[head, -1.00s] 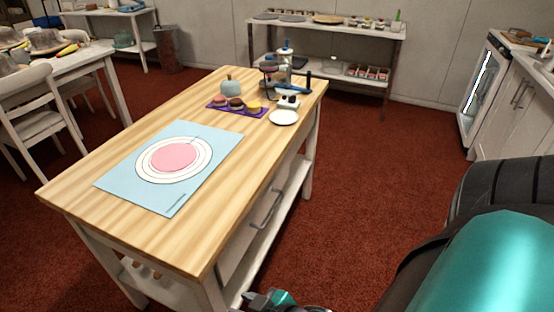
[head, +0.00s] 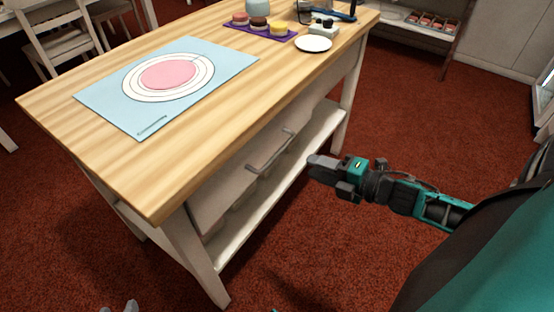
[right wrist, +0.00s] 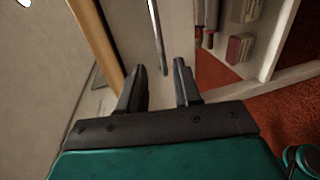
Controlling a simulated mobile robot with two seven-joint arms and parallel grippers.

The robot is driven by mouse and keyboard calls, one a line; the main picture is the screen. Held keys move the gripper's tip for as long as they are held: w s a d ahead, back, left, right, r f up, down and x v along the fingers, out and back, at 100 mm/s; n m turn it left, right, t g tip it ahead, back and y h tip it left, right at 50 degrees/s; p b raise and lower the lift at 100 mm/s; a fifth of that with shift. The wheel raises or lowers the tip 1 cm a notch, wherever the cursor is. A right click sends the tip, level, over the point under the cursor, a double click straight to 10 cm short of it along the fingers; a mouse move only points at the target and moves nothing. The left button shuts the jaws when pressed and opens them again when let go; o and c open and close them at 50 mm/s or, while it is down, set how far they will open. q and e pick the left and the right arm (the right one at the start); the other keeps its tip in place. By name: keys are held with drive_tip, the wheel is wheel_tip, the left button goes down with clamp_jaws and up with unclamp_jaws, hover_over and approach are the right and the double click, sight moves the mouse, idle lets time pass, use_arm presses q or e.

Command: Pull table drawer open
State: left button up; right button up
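The wooden-topped table (head: 200,150) has a white drawer (head: 222,192) in its side, and its front looks flush with the frame. A grey bar handle (head: 270,153) is on the drawer front. My right gripper (head: 318,167) is open and empty, a little to the right of the handle and apart from it. In the right wrist view, its fingers (right wrist: 160,70) are spread, and the handle (right wrist: 157,38) lies beyond the fingertips, between them. At the bottom edge of the head view, two grey fingertips of my left gripper (head: 119,306) show apart; the rest is out of frame.
A blue mat (head: 100,97) with a pink centre lies on the tabletop. A purple tray (head: 272,36) of small cakes and a white plate (head: 313,44) are farther back. A lower shelf (head: 235,240) runs under the drawer. Red carpet beside the table is clear.

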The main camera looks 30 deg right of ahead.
sight(277, 153)
drive_tip(key=shift+b+x, duration=1.4)
drive_tip(key=shift+x, duration=4.6)
drive_tip(key=shift+r, duration=0.1)
clamp_jaws()
